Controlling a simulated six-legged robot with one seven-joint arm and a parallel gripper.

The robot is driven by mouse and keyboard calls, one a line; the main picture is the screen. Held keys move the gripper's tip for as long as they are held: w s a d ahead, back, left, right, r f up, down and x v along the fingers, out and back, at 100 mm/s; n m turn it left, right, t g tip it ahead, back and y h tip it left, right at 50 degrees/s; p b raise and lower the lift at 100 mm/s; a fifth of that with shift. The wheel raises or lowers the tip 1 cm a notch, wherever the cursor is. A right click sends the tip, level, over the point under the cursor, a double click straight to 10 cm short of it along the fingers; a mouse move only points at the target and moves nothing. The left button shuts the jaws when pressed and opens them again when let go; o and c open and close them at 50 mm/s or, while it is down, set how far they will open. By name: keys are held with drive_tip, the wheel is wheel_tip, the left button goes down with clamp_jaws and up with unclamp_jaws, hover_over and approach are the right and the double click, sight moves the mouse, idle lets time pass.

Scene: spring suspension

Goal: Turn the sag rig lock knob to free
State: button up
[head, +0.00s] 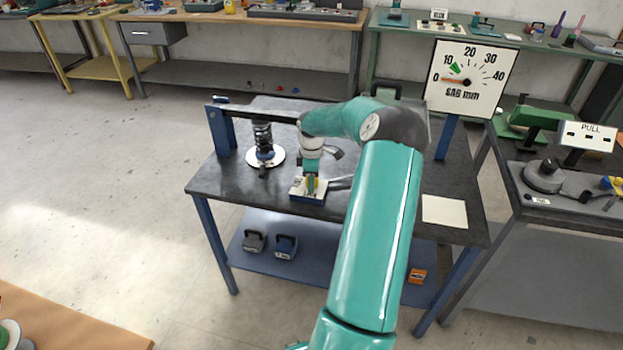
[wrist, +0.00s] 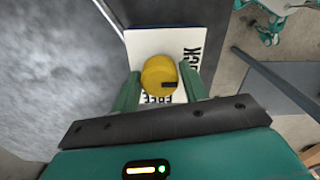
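The yellow lock knob (wrist: 157,70) sits on a white plate (wrist: 143,42) in the wrist view. Its black mark points right, on the side of the plate with the word LOCK (wrist: 189,58). The word FREE (wrist: 158,98) is at the plate's lower edge, partly hidden. My gripper (wrist: 159,78) has one green finger on each side of the knob, with narrow gaps showing, so it looks open around it. In the head view my gripper (head: 311,184) is down over the small blue-edged knob block (head: 308,198), and the knob is mostly hidden.
The rig's black spring (head: 263,137) stands on a round white plate, left of my gripper, under a dark beam. The SAG mm dial (head: 466,77) stands behind right, its needle near 0. A blank sheet (head: 444,212) lies on the dark table (head: 225,178).

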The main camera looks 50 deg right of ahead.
drive_tip(key=c, duration=0.6)
drive_tip(key=shift+o, duration=0.2)
drive_tip(key=shift+m, duration=0.5)
drive_tip(key=m, duration=0.2)
drive_tip(key=shift+m, duration=0.3)
drive_tip(key=m, duration=0.3)
drive_tip(key=shift+w+m, duration=0.1)
drive_tip(key=shift+m, duration=0.3)
drive_tip(key=m, duration=1)
drive_tip(key=shift+d, duration=0.1)
drive_tip(key=shift+m, duration=0.4)
drive_tip(key=o, duration=1)
